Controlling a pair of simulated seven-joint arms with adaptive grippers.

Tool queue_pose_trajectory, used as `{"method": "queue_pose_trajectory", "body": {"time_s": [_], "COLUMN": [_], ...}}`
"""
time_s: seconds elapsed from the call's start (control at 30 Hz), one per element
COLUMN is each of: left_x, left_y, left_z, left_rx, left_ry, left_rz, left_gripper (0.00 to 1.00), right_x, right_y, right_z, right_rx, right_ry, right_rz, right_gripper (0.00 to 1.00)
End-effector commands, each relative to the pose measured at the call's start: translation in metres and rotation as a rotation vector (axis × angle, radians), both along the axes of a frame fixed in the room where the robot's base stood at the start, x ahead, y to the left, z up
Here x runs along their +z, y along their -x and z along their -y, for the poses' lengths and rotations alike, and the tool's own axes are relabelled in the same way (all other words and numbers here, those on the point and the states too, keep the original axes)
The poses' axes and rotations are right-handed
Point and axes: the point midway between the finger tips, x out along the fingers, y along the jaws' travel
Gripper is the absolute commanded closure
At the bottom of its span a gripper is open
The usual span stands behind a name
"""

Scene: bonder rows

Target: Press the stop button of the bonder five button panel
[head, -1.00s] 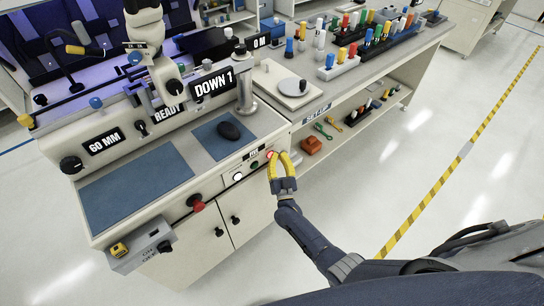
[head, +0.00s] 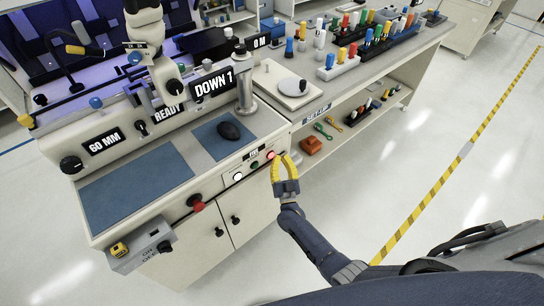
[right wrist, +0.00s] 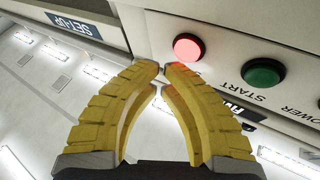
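The bonder's button panel (head: 247,170) is on the front of the bench. Its red button (head: 271,155) is at the right end and looks bright; in the right wrist view this red button (right wrist: 187,46) is just beyond the fingertips, and its label is hidden. The green button (right wrist: 262,76), marked START, is to its right. My right gripper (head: 281,155) has yellow fingers with the tips together and nothing between them. In the right wrist view its tips (right wrist: 161,68) are below and left of the red button, apparently clear of it. My left gripper is not in view.
A white button (head: 238,176) is at the panel's left. A red knob (head: 195,202) sticks out of the bench front farther left. The side shelf (head: 340,118) with tools is right of the panel. Open floor (head: 400,165) lies to the right.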

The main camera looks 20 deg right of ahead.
Motion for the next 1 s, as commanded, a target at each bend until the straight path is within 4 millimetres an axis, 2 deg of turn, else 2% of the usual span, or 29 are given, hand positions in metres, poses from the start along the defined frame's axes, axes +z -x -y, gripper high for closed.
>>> {"method": "queue_pose_trajectory", "body": {"time_s": [0.23,0.7,1.0], "left_x": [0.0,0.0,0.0], "left_y": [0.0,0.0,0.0], "left_z": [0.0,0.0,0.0], "left_rx": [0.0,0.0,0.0], "left_ry": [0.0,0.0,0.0], "left_rz": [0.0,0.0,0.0], "left_gripper": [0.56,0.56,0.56], "right_x": [0.0,-0.001,0.0], "right_y": [0.005,0.039,0.046], "right_z": [0.002,0.017,0.02], "right_rx": [0.0,-0.001,0.0], "right_ry": [0.0,0.0,0.0], "right_rz": [0.0,-0.001,0.0], "right_gripper": [1.0,1.0,1.0]}}
